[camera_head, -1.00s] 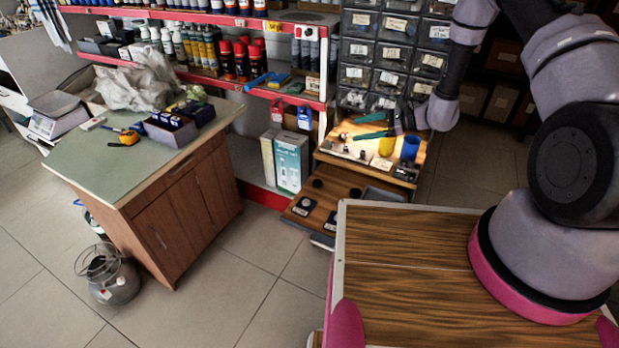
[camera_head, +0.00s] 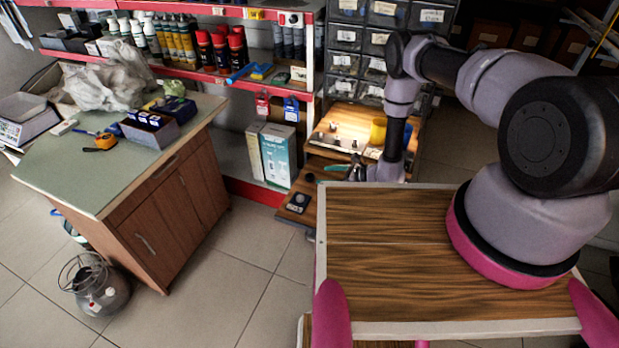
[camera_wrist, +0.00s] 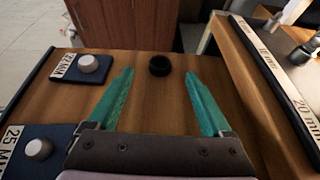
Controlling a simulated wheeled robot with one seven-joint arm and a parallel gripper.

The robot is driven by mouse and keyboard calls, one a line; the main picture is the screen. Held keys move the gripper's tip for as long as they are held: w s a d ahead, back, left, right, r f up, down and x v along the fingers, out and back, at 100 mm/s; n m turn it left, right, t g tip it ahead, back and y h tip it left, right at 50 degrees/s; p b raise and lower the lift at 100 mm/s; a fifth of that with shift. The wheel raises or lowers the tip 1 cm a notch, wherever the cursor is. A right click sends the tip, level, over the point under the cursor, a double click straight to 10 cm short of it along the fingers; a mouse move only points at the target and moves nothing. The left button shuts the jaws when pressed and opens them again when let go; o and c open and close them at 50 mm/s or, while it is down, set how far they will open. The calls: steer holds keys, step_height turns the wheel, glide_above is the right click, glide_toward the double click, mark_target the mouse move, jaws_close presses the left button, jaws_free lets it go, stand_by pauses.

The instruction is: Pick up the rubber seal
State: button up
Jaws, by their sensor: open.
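The rubber seal (camera_wrist: 160,66) is a small black ring lying flat on the wooden board (camera_wrist: 150,103) in the wrist view. My gripper (camera_wrist: 159,75) has two green fingers, spread apart and empty. The seal shows between and slightly beyond the fingertips, and neither finger appears to touch it.
A blue pad marked 22 MM (camera_wrist: 82,68) and another marked 25 MM (camera_wrist: 42,150), each bearing a metal piece, lie left of the fingers. A raised shelf edge (camera_wrist: 265,85) stands to the right. A workbench (camera_head: 85,165) is at the left.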

mark_target(307, 176)
steer(key=x, duration=0.5)
steer(key=shift+w+f, duration=0.1)
steer(key=shift+f, duration=0.2)
jaws_close()
